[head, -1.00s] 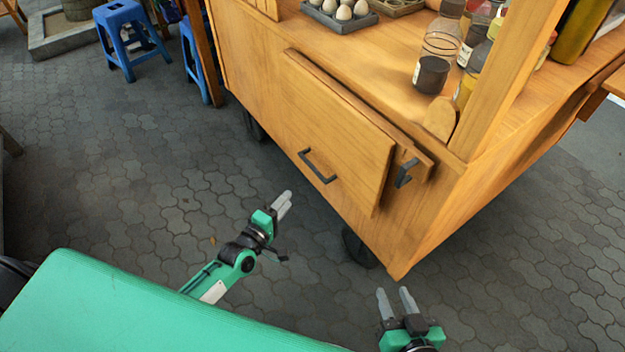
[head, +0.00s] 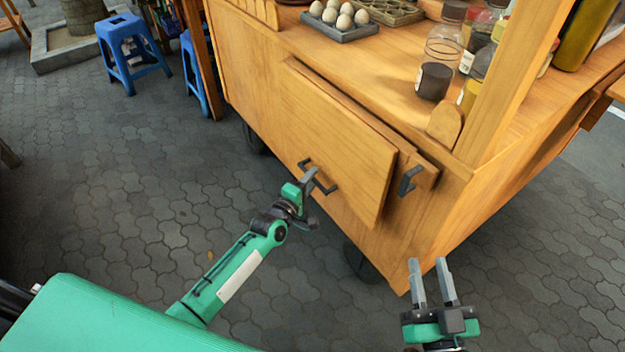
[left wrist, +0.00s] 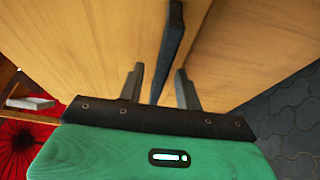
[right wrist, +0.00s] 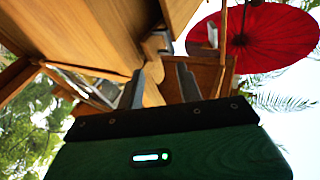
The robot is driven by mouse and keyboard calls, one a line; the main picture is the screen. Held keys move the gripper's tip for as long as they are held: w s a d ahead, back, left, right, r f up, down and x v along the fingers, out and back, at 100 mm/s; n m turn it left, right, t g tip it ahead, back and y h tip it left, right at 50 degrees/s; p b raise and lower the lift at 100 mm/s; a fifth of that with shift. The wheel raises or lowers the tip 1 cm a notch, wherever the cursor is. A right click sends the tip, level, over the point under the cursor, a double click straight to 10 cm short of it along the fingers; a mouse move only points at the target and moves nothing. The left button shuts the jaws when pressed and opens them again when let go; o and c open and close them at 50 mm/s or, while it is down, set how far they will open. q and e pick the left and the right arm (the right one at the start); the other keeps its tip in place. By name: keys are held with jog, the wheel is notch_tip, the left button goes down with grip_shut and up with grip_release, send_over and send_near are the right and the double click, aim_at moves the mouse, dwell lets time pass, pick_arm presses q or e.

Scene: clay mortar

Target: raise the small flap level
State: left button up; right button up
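The flap (head: 340,150) is a wooden panel hanging down, tilted slightly outward, on the cart's side, with a dark bar handle (head: 322,182) near its lower edge. My left gripper (head: 312,178) is at this handle. In the left wrist view the dark handle bar (left wrist: 172,45) runs between the two fingers of my left gripper (left wrist: 158,85), which stand apart with gaps beside the bar. My right gripper (head: 432,270) is open and empty, low in front of the cart's near corner. A dark hook-shaped bracket (head: 408,181) sits on the cart right of the flap.
The cart top (head: 385,75) carries a tray of eggs (head: 342,28), jars (head: 435,80) and bottles. A wooden post (head: 515,80) rises at the near corner. Blue stools (head: 130,55) stand at the back left.

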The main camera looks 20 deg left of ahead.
pick_arm(q)
jog(key=shift+w+d, duration=0.15)
jog(key=shift+w, duration=0.35)
pick_arm(e)
jog(key=shift+w+d+r+t, duration=0.1)
jog(key=shift+r+t, duration=0.2)
jog(key=shift+r, duration=0.2)
pick_arm(q)
grip_shut()
pick_arm(e)
jog(key=shift+f, duration=0.1)
